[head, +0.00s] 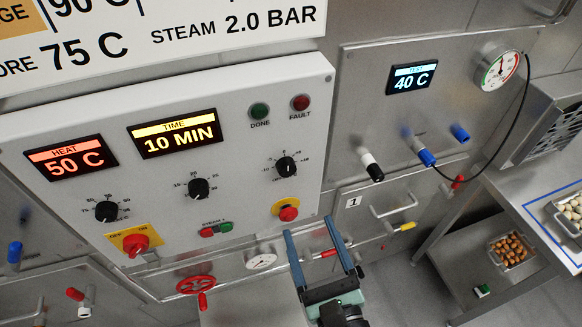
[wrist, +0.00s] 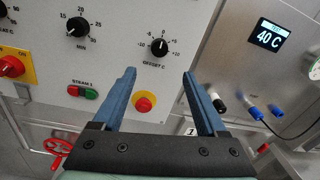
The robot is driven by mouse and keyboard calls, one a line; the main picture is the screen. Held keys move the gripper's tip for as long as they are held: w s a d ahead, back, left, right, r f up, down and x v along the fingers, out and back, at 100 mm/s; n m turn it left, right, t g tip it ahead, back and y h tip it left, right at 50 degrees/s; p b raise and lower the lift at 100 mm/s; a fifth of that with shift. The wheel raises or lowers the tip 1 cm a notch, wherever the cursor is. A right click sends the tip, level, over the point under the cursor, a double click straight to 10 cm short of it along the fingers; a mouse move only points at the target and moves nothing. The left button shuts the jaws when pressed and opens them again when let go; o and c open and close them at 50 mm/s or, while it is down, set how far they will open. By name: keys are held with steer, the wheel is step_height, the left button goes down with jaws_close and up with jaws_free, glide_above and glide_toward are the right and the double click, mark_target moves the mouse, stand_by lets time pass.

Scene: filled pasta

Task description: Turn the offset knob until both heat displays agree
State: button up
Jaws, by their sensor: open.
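The offset knob (head: 286,166) is a black round dial on the right of the light control panel (head: 250,90); in the wrist view it is labelled OFFSET C (wrist: 159,46), with its white mark pointing roughly up. The red HEAT display (head: 71,158) reads 50 C. The blue-topped TEST display (head: 412,77) on the steel door to the right reads 40 C; it also shows in the wrist view (wrist: 268,35). My gripper (head: 315,238) is open and empty, below and in front of the offset knob, its blue fingers pointing up toward the panel.
A red push button on yellow (head: 288,210) lies between my gripper and the knob. The time knob (head: 199,188) and a red switch (head: 135,243) are to the left. A gauge (head: 500,70) hangs a black cable.

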mark_target(288, 172)
steer(key=p+x, duration=0.3)
steer(key=x, duration=0.9)
steer(key=shift+w+a, duration=0.1)
steer(key=shift+w, duration=0.15)
jaws_close()
